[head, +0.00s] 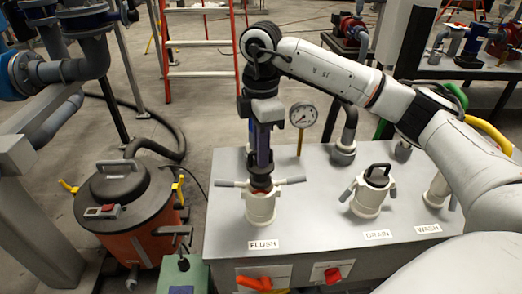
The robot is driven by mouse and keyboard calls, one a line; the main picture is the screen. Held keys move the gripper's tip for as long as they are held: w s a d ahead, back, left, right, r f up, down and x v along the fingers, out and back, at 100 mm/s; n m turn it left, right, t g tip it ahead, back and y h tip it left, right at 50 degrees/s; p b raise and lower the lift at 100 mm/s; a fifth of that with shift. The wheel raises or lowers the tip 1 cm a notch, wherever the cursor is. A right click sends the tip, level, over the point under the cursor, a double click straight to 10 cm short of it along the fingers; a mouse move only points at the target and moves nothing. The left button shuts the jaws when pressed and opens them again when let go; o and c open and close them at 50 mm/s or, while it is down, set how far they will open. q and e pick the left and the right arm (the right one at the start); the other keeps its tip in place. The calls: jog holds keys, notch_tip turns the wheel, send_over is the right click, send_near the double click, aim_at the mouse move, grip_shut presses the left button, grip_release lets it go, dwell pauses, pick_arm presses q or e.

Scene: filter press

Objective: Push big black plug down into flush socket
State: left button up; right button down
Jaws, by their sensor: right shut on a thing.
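The flush socket (261,211) is a cream cylinder with two side levers, standing behind the FLUSH label on the grey cabinet. My right gripper (261,173) points straight down over it and is shut on the big black plug (260,187). Only a small dark part of the plug shows at the socket mouth; the fingers hide the rest. It looks upright and in line with the socket. I cannot tell how deep it sits. My left gripper is out of view.
The drain socket (367,201) to the right holds a black-handled plug (378,174). The wash socket (437,190) is partly behind my right arm. A pressure gauge (303,115) stands close behind the flush socket. An orange drum (128,215) stands left of the cabinet (315,240).

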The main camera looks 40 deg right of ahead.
jog(key=shift+f+b, duration=0.95)
jog(key=shift+f, duration=0.8)
dwell(0.4)
jog(key=c, duration=1.8)
grip_release()
